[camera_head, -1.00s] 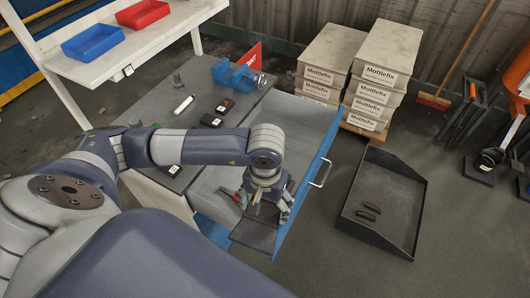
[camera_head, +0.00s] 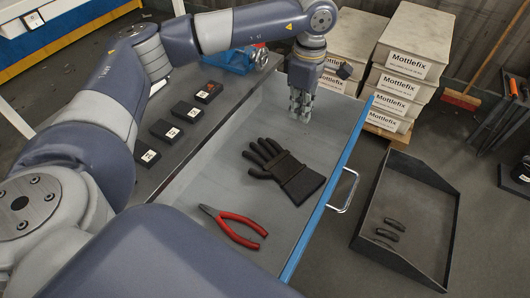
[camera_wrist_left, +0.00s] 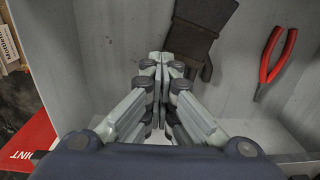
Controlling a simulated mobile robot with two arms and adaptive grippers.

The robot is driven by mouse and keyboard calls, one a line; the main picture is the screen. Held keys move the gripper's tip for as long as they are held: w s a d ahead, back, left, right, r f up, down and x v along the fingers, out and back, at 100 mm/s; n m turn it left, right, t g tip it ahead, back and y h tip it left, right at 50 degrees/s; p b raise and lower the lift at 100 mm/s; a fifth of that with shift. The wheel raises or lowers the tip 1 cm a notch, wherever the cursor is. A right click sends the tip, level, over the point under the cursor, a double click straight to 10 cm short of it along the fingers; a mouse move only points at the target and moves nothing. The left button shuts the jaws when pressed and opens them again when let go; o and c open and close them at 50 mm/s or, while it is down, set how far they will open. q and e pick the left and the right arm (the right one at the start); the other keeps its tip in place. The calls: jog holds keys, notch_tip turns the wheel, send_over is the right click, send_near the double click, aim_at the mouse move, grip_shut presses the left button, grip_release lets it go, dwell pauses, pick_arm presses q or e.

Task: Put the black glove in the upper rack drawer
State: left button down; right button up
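The black glove (camera_head: 285,170) lies flat in the open grey drawer (camera_head: 215,185), to the right of the red-handled pliers (camera_head: 238,228). My left gripper (camera_head: 300,118) hangs over the far end of the drawer, apart from the glove. Its fingers are together and empty. In the left wrist view, the left gripper (camera_wrist_left: 161,60) has its fingertips touching, with part of the glove (camera_wrist_left: 198,28) beyond them and the pliers (camera_wrist_left: 274,62) to the right. My right gripper is in neither view.
The drawer has a blue front edge and a metal handle (camera_head: 345,190). Mottlefix stacks (camera_head: 396,85) stand behind. A black tray (camera_head: 410,210) lies on the floor at right.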

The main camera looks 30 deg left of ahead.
pick_arm(q)
jog(key=f+b, duration=0.2)
jog(key=f, duration=0.2)
jog(key=shift+w+b, duration=0.2)
jog(key=shift+b, duration=0.15)
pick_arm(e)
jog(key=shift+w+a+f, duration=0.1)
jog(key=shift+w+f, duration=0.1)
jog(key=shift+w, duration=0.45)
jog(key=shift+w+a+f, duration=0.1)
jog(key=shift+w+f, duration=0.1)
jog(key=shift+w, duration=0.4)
pick_arm(q)
jog(key=shift+a+r, duration=0.1)
